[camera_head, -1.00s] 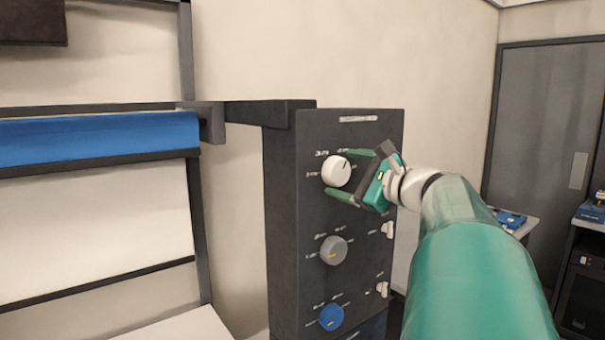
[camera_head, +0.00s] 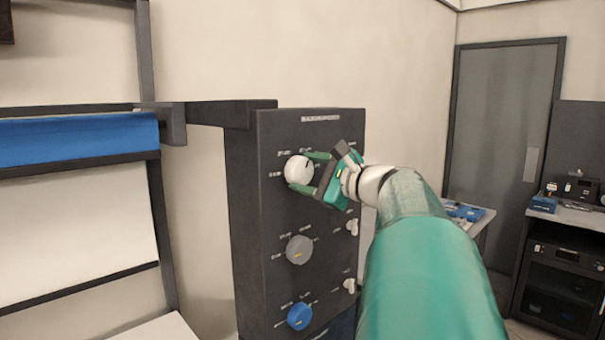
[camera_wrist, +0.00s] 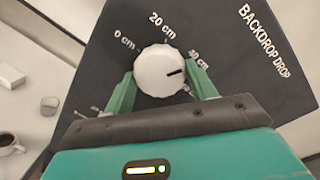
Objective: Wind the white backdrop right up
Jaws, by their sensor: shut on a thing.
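The white backdrop (camera_head: 78,225) hangs at the left of the head view, below a blue roll (camera_head: 80,140), with a dark bar (camera_head: 80,288) at its lower edge. The white knob (camera_head: 298,170) is the top one on the dark control box (camera_head: 310,215). My gripper (camera_wrist: 160,82) is shut on this knob, one finger on each side. In the wrist view the knob's black mark points right, near the label at right, whose first digit is hard to read. Labels "0 cm" and "20 cm" lie further left, and "BACKDROP DROP" is printed on the box.
A grey knob (camera_head: 299,249) and a blue knob (camera_head: 300,316) sit below, with small white switches (camera_head: 351,227) beside them. A dark beam (camera_head: 215,113) joins the box to the backdrop frame. A bench with equipment (camera_head: 565,205) stands at right.

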